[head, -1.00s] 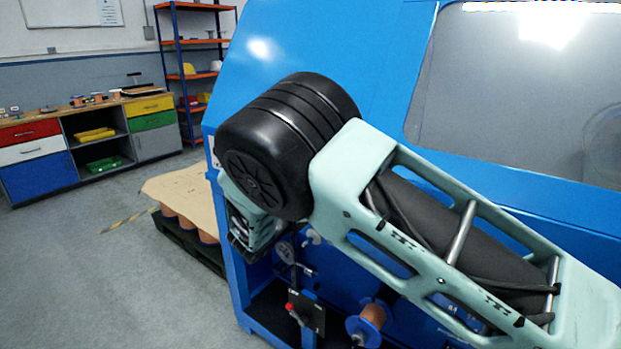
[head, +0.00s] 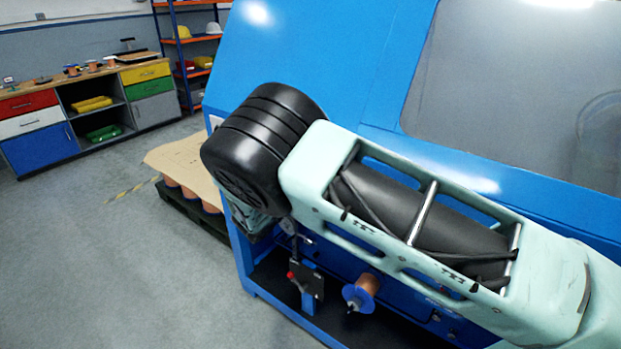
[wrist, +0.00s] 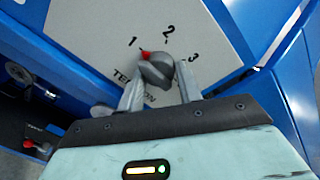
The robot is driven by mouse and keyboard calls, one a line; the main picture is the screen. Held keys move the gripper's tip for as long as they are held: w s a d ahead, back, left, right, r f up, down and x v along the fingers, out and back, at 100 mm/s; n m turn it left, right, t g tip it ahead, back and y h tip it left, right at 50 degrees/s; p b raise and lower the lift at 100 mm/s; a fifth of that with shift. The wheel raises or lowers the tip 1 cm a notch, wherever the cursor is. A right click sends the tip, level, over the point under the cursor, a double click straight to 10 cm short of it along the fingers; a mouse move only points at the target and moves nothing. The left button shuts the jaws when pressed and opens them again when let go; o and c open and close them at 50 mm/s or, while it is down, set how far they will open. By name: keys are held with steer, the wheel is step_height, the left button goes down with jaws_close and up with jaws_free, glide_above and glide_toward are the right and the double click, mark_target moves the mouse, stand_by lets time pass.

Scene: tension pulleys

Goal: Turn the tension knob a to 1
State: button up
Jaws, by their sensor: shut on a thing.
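The tension knob (wrist: 156,72) is dark grey with a red pointer tip, on a light grey dial plate (wrist: 95,38) marked 1, 2, 3 and a partly hidden "TENSION". The red tip points toward the 1, at its upper left in the wrist view. My gripper (wrist: 159,78) has one finger on each side of the knob and is shut on it. In the head view my arm hides the knob and the fingers. I cannot see a letter naming this knob.
The blue machine (head: 310,50) fills the right side of the head view. Below my arm are a red-knobbed lever bracket (head: 308,285) and a copper spool (head: 368,284). A covered pallet (head: 185,165) stands left of the machine. The floor at left is clear.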

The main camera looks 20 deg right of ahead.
steer(key=o, duration=1)
steer(key=b+v, duration=0.3)
steer(key=v, duration=1.4)
steer(key=shift+a, duration=0.2)
steer(key=shift+s+r, duration=0.1)
steer(key=shift+r, duration=0.05)
